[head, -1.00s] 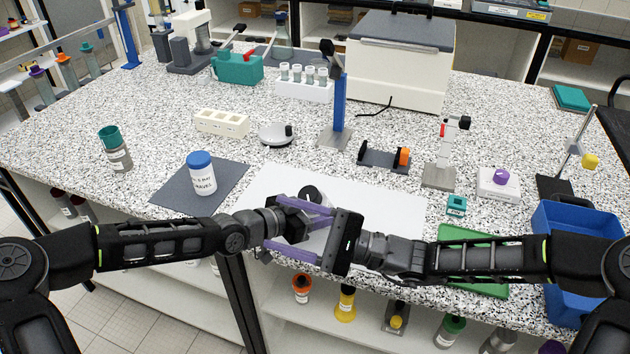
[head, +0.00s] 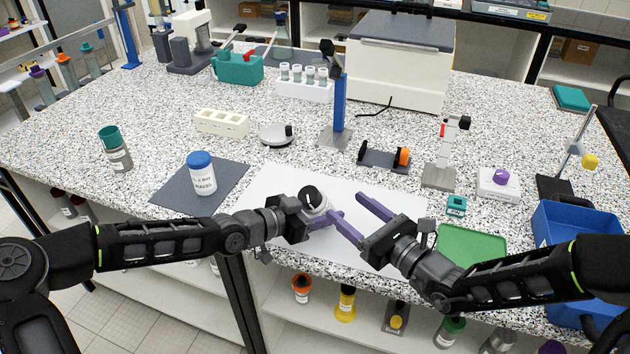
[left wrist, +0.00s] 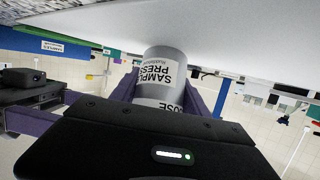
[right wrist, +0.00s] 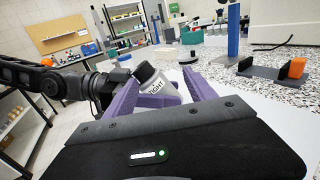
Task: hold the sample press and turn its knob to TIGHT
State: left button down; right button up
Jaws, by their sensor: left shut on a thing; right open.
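The sample press is a grey cylinder (head: 314,198) with a dark end. My left gripper (head: 318,212) is shut on it above the white sheet, and it is tilted. In the left wrist view the press (left wrist: 168,66) sits between the purple fingers, its labels reading "SAMPLE PRESS" and, partly, "OSE". In the right wrist view the press (right wrist: 154,86) shows a label reading "IGHT", partly cut off. My right gripper (head: 345,204) is open and empty, just right of the press, its fingers pointing toward it. I cannot tell the knob's exact setting.
A white sheet (head: 262,185) lies below the grippers. A blue-lidded jar (head: 201,175) stands on a dark mat (head: 232,179) at left. A green tray (head: 480,243) and a blue bin (head: 578,222) are at right. A small teal block (head: 456,205) lies near the tray.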

aim_at(310, 197)
jog(key=x, duration=1)
jog(key=shift+w+a+f, duration=0.15)
jog(key=shift+w+f, duration=0.05)
jog(key=shift+w, duration=0.1)
jog(key=shift+w+a+r, duration=0.15)
jog(key=shift+w+a, duration=0.2)
jog(key=shift+w, duration=0.15)
jog(key=shift+o, duration=0.3)
jog(key=shift+d, duration=0.15)
jog(key=c, duration=0.9)
jog(key=o, duration=0.8)
jog(key=shift+o, duration=0.2)
